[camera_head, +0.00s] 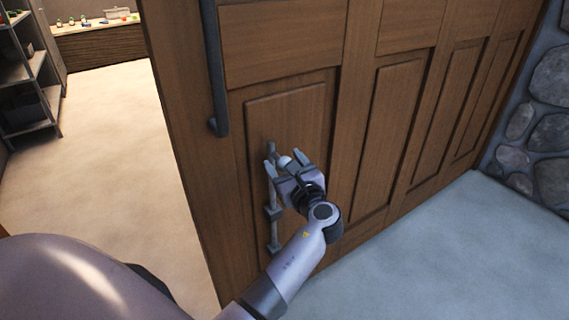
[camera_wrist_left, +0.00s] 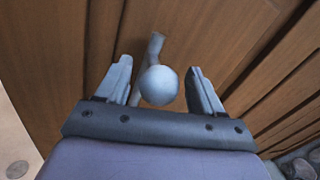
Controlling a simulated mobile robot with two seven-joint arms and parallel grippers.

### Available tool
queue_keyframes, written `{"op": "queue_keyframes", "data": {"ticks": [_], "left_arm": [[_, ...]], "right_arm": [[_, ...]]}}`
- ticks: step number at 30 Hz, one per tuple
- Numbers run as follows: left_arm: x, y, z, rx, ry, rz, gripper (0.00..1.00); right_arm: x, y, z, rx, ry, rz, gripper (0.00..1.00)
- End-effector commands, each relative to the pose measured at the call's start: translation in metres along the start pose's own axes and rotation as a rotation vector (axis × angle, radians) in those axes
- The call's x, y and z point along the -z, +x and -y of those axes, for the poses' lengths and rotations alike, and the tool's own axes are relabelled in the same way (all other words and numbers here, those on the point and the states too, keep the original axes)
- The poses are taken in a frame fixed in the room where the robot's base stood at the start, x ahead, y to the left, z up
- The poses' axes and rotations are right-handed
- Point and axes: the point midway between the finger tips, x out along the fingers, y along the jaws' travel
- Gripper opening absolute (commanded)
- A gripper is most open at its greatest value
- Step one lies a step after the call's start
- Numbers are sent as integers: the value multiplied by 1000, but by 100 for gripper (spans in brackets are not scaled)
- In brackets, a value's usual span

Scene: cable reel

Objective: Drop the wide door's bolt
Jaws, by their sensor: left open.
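The wide door (camera_head: 400,110) is brown panelled wood and stands at an angle, with an opening to its left. Its bolt (camera_head: 273,230) is a grey vertical rod on the lower left part of the door, running through brackets. The bolt's round pale knob (camera_head: 285,162) sticks out near the top of the rod. My left gripper (camera_head: 278,166) is at the knob, its jaws open. In the left wrist view the knob (camera_wrist_left: 159,85) sits between the two fingers (camera_wrist_left: 161,85), with gaps on both sides. The gripper hides part of the rod. My right gripper is not in view.
A long dark handle (camera_head: 216,80) runs down the door above and left of the bolt. A stone wall (camera_head: 540,130) stands at the right. Through the opening are a shelf rack (camera_head: 30,75) and a counter (camera_head: 100,42) with small items. The pale floor (camera_head: 105,150) there is clear.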

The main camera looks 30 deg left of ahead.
Motion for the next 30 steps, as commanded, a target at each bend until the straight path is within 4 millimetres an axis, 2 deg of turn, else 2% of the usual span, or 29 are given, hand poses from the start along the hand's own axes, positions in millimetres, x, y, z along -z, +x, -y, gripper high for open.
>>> {"op": "queue_keyframes", "data": {"ticks": [1,6,11,18,21,30], "left_arm": [[0,0,0,0,0,0,57],[0,0,0,0,0,0,2],[8,0,-2,0,3,-1,0],[58,0,-12,0,4,-1,0],[69,0,-14,1,3,-1,0],[73,0,-15,-1,1,-2,0]], "right_arm": [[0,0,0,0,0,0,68],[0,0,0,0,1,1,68],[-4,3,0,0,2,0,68],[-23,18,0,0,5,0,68],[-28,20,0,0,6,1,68],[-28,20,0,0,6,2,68]]}}
